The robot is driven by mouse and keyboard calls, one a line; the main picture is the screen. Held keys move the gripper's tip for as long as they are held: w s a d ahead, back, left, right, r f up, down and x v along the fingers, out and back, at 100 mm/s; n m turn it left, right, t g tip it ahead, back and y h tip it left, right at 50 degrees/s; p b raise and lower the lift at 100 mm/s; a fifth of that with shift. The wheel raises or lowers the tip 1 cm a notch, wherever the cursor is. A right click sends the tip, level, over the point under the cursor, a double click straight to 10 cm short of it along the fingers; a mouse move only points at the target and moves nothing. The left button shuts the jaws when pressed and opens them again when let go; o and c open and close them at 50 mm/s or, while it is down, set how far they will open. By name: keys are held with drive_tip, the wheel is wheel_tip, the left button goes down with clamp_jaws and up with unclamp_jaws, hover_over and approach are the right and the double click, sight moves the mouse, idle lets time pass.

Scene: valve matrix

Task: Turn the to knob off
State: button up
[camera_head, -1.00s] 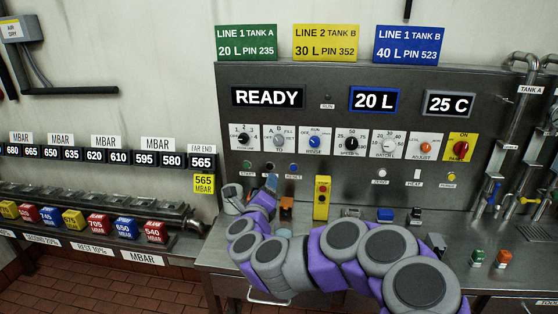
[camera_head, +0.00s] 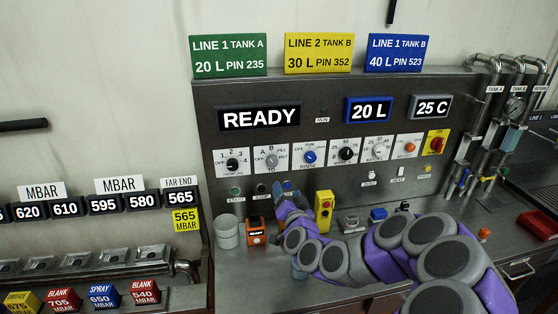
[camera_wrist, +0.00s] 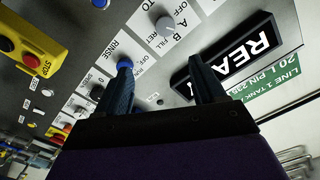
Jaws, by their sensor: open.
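The TO knob (camera_head: 272,159) is a small round grey knob on a white plate marked OFF, A, B, FILL and RET, second from the left in the panel's knob row. It also shows in the wrist view (camera_wrist: 165,26), ahead of my gripper. Its exact pointer direction is too small to tell. My gripper (camera_wrist: 160,62) is open and empty, with its two dark fingers apart. The TO knob appears beyond the fingertips, between them in the picture. The left finger's tip overlaps the blue RINSE knob (camera_wrist: 124,62); contact cannot be told. In the head view my gripper (camera_head: 282,203) is below the knob row.
A black selector knob (camera_head: 232,163) is left of the TO knob. A yellow button box (camera_head: 323,212), an orange box (camera_head: 256,231) and a grey cup (camera_head: 228,233) stand on the bench. The READY display (camera_head: 259,117) is above the row.

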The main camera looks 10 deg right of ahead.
drive_tip(key=w, duration=0.3)
drive_tip(key=b, duration=0.1)
approach(274, 163)
drive_tip(key=w+d, duration=0.1)
drive_tip(key=w, duration=0.2)
drive_tip(key=w+a, duration=0.2)
drive_tip(key=w, duration=0.1)
drive_tip(key=shift+w+a+b, duration=0.2)
drive_tip(key=shift+a+b, duration=0.2)
drive_tip(key=shift+w, duration=0.35)
drive_tip(key=shift+w+d+r, duration=0.1)
drive_tip(key=shift+w+d, duration=0.9)
drive_tip(key=shift+d, duration=0.25)
drive_tip(key=shift+a, duration=1.05)
drive_tip(key=shift+c, duration=0.7)
drive_tip(key=shift+d, duration=0.75)
drive_tip(key=c, duration=0.6)
drive_tip(key=shift+a, duration=0.3)
drive_tip(key=c, duration=0.3)
